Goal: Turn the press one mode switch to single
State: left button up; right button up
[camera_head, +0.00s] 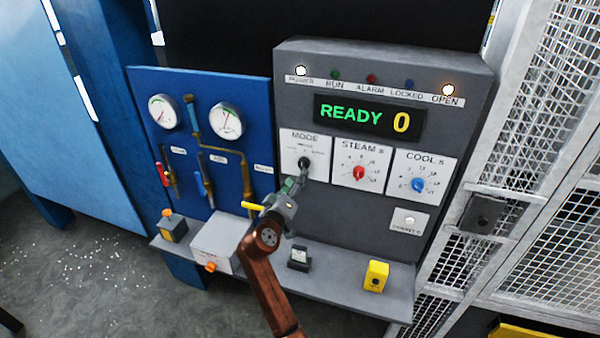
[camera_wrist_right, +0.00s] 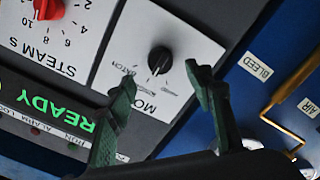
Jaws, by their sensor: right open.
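The MODE panel (camera_head: 293,142) is a white plate on the grey control box, left of the STEAM panel. Its black mode knob (camera_head: 304,162) also shows in the right wrist view (camera_wrist_right: 159,60), where the picture is turned nearly upside down. The position the knob points to is too small to read. My right gripper (camera_head: 299,181) is just below and in front of the knob. In the right wrist view its two green fingers (camera_wrist_right: 160,76) stand apart, with the knob visible beyond the gap, not clasped. My left gripper is not in view.
The display (camera_head: 367,116) reads READY 0. A red STEAM knob (camera_head: 358,173) and a blue COOL knob (camera_head: 417,184) sit to the right. A blue gauge panel with pipes (camera_head: 199,158) is left. A shelf below bears a yellow box (camera_head: 376,275). Mesh fencing stands right.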

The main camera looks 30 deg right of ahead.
jog(key=v, duration=0.5)
jog(key=shift+s+a, duration=0.1)
jog(key=shift+s, duration=0.05)
